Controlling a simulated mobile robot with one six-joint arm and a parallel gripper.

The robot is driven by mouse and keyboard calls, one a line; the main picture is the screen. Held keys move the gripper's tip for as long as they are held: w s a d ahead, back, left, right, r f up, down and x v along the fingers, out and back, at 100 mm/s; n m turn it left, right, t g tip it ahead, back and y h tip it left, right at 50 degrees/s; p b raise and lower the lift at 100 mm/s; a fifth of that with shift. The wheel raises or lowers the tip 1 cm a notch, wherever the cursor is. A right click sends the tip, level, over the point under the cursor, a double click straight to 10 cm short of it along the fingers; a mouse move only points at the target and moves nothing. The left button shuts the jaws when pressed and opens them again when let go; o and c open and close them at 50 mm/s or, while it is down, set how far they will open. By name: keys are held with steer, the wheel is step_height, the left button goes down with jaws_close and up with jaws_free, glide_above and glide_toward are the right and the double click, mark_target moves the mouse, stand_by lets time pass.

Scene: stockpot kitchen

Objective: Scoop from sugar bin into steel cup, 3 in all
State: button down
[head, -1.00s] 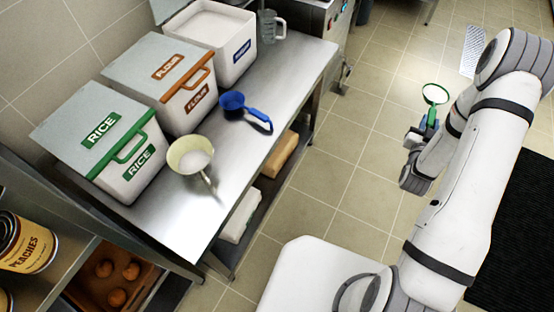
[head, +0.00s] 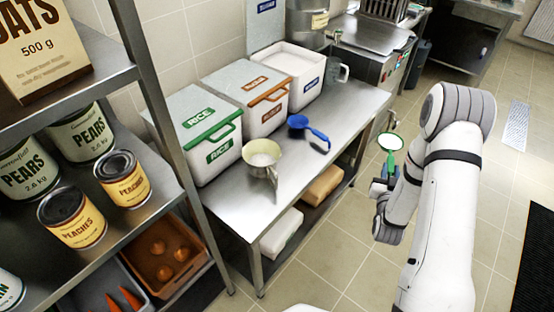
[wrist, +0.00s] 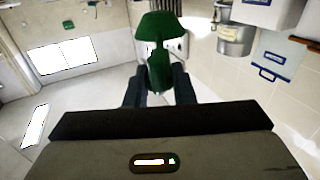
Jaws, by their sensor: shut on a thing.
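My gripper (head: 383,184) is shut on the handle of a green scoop (head: 391,141), held over the floor right of the steel table. The scoop bowl looks pale inside; I cannot tell whether it holds sugar. In the wrist view the green scoop (wrist: 158,65) sits between my fingers (wrist: 160,88).
The rice bin (head: 208,138) and flour bin (head: 259,101) are lidded. A blue scoop (head: 298,122) lies on the table (head: 240,210). A shelf with cans (head: 72,218) is at left.

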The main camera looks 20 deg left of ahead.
steer(key=shift+w+d, duration=0.15)
steer(key=shift+d, duration=0.05)
